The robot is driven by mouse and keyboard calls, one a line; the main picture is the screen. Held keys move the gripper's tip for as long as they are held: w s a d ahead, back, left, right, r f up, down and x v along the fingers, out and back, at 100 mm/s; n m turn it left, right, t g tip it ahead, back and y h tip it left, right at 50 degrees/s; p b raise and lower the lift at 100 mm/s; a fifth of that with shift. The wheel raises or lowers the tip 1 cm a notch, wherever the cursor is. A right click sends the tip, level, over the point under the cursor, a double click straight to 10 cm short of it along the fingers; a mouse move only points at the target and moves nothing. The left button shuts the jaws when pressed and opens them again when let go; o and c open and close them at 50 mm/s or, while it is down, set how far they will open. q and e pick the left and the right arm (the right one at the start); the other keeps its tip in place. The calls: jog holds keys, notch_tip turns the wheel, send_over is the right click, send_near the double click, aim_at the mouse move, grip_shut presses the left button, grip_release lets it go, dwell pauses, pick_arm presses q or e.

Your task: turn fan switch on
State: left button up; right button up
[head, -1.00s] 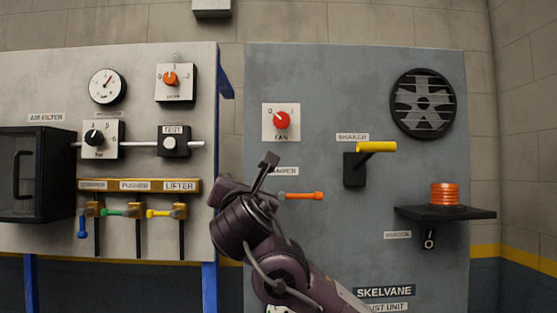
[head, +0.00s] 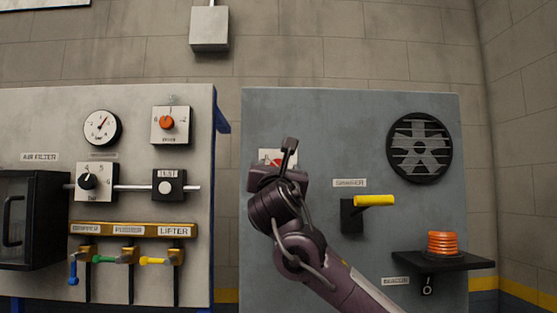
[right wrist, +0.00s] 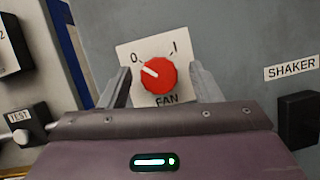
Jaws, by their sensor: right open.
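The fan switch is a red round knob on a white plate marked 0, 1 and FAN. In the right wrist view the knob (right wrist: 158,76) shows between my fingers, its white mark pointing up-left toward the 0. My right gripper (right wrist: 160,88) is open, one finger on each side of the knob; whether they touch it I cannot tell. In the head view my right gripper (head: 275,165) is in front of the fan plate (head: 268,155) and hides most of it. My left gripper is not in view.
On the grey panel, a yellow shaker lever (head: 374,200) juts out to the right. Below it is a shelf (head: 455,262) with an orange beacon (head: 442,244). A round vent (head: 420,148) is above. The left panel (head: 140,210) carries other knobs and levers.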

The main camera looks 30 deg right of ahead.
jog(key=shift+w, duration=0.1)
jog(key=c, duration=1)
jog(key=shift+w+a+r+m+g+h+b, duration=0.15)
jog(key=shift+m+g+b, duration=1.25)
jog(key=shift+m, duration=2.15)
jog(key=shift+s+m+g+h+b, duration=0.1)
jog(key=shift+m+g+b, duration=1.25)
jog(key=shift+m, duration=2.15)
jog(key=shift+w+a+r+m+g+h+b, duration=0.15)
jog(key=shift+m+g+b, duration=1.2)
jog(key=shift+m, duration=2.2)
jog(key=shift+d+f, duration=0.15)
jog(key=o, duration=1)
jog(key=shift+s, duration=0.15)
